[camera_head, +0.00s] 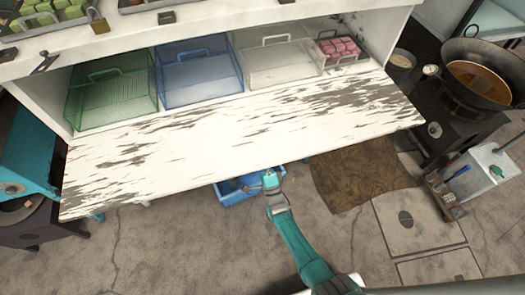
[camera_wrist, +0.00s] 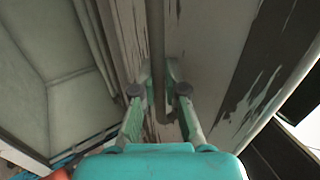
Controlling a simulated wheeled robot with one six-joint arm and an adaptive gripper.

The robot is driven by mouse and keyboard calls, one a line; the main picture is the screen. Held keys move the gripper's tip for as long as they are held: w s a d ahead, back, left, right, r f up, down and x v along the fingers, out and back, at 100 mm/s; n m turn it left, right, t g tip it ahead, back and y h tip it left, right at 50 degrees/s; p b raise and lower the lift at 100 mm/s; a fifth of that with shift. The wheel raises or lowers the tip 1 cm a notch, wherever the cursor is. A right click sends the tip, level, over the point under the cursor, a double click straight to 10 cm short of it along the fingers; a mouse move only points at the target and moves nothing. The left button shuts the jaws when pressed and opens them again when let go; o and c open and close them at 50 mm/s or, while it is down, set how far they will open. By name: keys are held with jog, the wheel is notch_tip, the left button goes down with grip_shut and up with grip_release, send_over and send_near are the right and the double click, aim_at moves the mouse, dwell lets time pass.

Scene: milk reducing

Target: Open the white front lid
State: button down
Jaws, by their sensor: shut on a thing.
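The white front lid (camera_head: 225,135), with worn, peeling paint, is swung out from the cabinet as a broad panel, and the compartment behind it shows. My gripper (camera_head: 269,181) is at the lid's front edge, right of its middle. In the wrist view, my gripper (camera_wrist: 160,92) is shut on a thin grey bar (camera_wrist: 157,45) that runs along peeling white boards. The bar looks like the lid's handle. The fingertips are on either side of it. The handle is hidden in the head view.
A green basket (camera_head: 112,90), a blue basket (camera_head: 198,72), a clear basket (camera_head: 281,62) and a small tray of pink blocks (camera_head: 338,50) stand in the compartment. A blue bin (camera_head: 238,196) sits below the lid. A wok (camera_head: 477,82) stands at right.

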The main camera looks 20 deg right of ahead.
jog(key=shift+s+f, duration=0.2)
jog(key=shift+f, duration=0.3)
jog(key=c, duration=1.3)
grip_release()
jog(key=shift+o, duration=0.5)
jog(key=shift+w+r, duration=0.1)
jog(key=shift+r, duration=0.05)
jog(key=v, duration=1.2)
